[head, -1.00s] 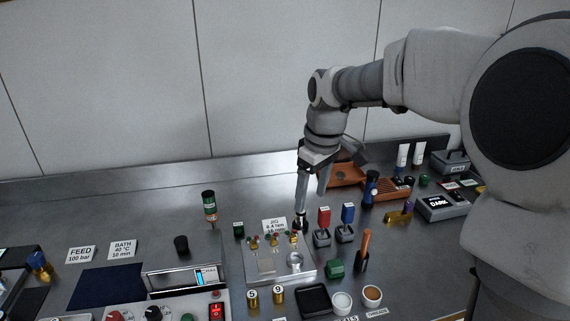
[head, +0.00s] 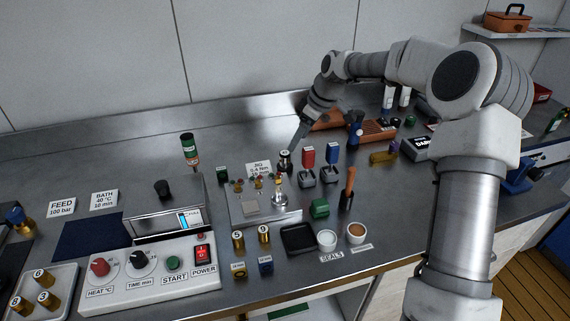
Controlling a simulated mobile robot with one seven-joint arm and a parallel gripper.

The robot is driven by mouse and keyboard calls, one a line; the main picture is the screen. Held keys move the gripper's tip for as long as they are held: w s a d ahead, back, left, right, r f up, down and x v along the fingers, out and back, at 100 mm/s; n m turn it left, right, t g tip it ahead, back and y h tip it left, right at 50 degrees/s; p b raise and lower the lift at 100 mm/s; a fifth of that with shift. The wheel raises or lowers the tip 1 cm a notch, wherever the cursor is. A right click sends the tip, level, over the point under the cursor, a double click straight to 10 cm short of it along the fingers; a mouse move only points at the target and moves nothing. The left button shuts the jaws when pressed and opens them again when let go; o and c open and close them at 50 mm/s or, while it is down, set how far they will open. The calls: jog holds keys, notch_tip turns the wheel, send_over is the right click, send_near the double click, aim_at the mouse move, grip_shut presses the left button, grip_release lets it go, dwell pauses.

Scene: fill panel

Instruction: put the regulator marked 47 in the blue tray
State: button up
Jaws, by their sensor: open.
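I cannot make out a regulator marked 47 in the head view. My gripper (head: 292,149) is open and points down behind the silver jig (head: 252,222). Its fingertips are close to a small dark and silver cylinder (head: 285,162); I cannot tell whether they touch it. No number can be read on that cylinder. A dark blue flat piece (head: 88,242) lies at the left; I cannot tell whether it is a tray or a mat. Brass cylinders marked 5 (head: 238,239) and 9 (head: 263,235) stand in front of the jig.
A control box (head: 150,280) with knobs stands front left, beside a tray (head: 62,280) of marked brass cylinders. A brown rack (head: 378,131) stands behind.

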aim_at(287, 153)
jog(key=x, duration=0.6)
jog(key=a+x, duration=0.1)
jog(key=x, duration=0.2)
jog(key=shift+s+a, duration=0.1)
jog(key=shift+r, duration=0.1)
grip_shut()
